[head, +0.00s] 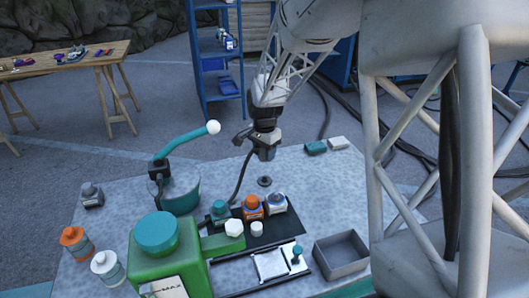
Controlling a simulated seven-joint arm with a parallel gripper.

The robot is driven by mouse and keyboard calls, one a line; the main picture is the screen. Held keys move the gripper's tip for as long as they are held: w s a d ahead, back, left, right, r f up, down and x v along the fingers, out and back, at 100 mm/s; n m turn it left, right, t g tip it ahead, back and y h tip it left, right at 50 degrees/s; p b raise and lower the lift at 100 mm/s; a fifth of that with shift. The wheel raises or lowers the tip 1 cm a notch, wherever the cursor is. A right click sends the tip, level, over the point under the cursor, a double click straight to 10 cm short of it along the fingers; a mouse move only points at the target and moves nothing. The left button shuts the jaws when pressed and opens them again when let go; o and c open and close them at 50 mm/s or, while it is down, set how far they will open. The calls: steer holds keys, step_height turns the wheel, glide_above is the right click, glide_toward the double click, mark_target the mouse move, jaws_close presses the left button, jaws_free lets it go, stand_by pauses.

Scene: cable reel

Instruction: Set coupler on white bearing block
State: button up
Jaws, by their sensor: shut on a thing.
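My gripper (265,154) is above the table, pointing down, behind the row of small blocks. It is shut on a small grey piece that I take to be the coupler; its shape is mostly hidden by the fingers. The white-topped bearing block (276,204) stands at the right end of the row, on a black mat, in front of and below my gripper. Beside it to the left are an orange-topped block (253,208) and a teal-topped one (220,211). The held piece is apart from all of them.
A teal crank with a white ball (213,127) rises at left. Bottles line the left edge.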

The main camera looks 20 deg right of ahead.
steer(key=shift+r, duration=0.2)
steer(key=shift+r, duration=2.3)
glide_toward(276, 193)
steer(key=shift+s+m, duration=0.15)
steer(key=shift+m, duration=0.15)
steer(key=shift+f, duration=0.25)
steer(key=shift+f, duration=3.9)
steer(key=shift+f, duration=0.1)
